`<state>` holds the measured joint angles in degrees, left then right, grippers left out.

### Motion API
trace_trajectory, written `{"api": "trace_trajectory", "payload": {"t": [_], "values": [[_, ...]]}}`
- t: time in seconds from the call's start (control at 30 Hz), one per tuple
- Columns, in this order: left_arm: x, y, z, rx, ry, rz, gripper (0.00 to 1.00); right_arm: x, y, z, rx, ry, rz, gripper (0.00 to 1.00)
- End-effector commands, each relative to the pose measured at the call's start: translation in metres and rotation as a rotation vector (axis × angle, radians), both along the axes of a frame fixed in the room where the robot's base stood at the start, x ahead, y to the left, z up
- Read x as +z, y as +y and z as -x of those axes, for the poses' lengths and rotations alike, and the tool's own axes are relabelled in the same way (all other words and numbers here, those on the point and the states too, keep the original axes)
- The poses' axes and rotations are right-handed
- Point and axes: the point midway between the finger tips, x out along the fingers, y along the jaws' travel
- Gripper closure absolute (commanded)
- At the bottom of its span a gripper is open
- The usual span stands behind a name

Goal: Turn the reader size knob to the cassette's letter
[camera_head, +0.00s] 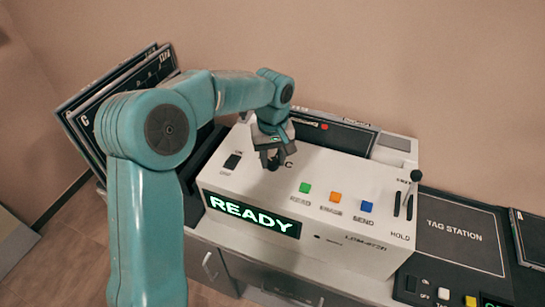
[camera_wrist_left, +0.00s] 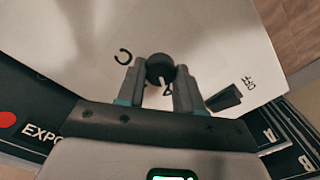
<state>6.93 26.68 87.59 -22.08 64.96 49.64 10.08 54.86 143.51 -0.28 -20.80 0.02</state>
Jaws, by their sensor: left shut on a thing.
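The size knob (camera_wrist_left: 158,66) is a dark round knob on the white top of the reader (camera_head: 235,183). A small white mark shows on it, and a letter C is printed on the panel beside it. My left gripper (camera_head: 273,160) reaches down onto the reader from above. In the left wrist view its two fingers (camera_wrist_left: 157,82) are shut on the knob, one on each side. Other size letters are hidden or unclear. My right gripper is not in view.
The reader's display (camera_head: 252,215) shows READY. Green (camera_head: 305,188), orange (camera_head: 335,197) and blue (camera_head: 366,206) buttons sit right of the knob. A lever (camera_head: 413,185) labelled HOLD stands further right. A black rocker switch (camera_head: 232,161) is left of the knob. The tag station (camera_head: 460,232) lies at the right.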

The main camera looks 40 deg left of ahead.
Motion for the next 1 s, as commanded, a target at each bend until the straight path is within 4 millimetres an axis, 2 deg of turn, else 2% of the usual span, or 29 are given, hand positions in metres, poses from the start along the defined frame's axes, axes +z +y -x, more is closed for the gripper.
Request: {"api": "trace_trajectory", "payload": {"t": [0.3,0.33,0.4,0.67,0.77,0.87,1.0], "values": [[0.002,0.000,-0.001,0.004,-0.004,0.000,0.95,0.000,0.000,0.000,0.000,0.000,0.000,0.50],[0.002,0.000,-0.001,0.004,-0.004,0.000,0.55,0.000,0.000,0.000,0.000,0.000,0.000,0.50],[0.002,0.001,-0.001,0.003,-0.004,0.000,0.39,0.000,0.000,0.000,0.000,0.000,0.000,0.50],[0.001,0.000,0.000,0.002,-0.001,0.000,0.39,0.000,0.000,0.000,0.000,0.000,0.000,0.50],[0.007,0.000,-0.001,0.002,-0.004,-0.001,0.39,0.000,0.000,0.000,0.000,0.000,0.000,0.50],[0.022,0.000,-0.001,0.003,-0.006,-0.002,0.39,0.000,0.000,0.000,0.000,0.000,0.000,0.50],[0.058,0.000,-0.001,0.002,-0.010,0.000,0.39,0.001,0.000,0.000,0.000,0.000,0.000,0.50]]}}
